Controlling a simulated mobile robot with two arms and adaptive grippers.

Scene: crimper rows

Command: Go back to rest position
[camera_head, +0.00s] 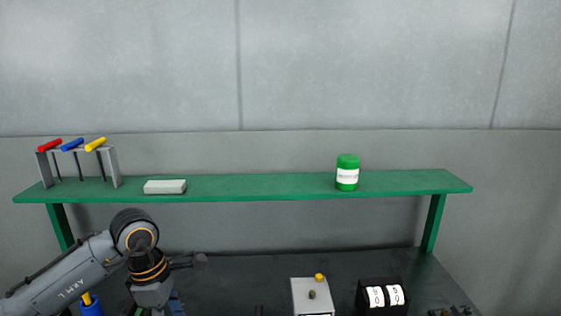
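My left arm (70,283) reaches in from the lower left and bends at a dark joint in front of the shelf's left part. Its wrist end (150,270) hangs down over the dark worktop. A dark part (192,262) juts out to the right beside the wrist. I cannot make out the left gripper's fingertips or whether it holds anything. My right gripper cannot be made out in this view.
A green shelf (260,187) bears a rack (115,168) with red, blue and yellow handles, a pale block (165,187) and a green-lidded jar (347,172). Below are a white box (312,298) with a yellow knob and a black box (382,296) with white rolls. The worktop's middle is mostly clear.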

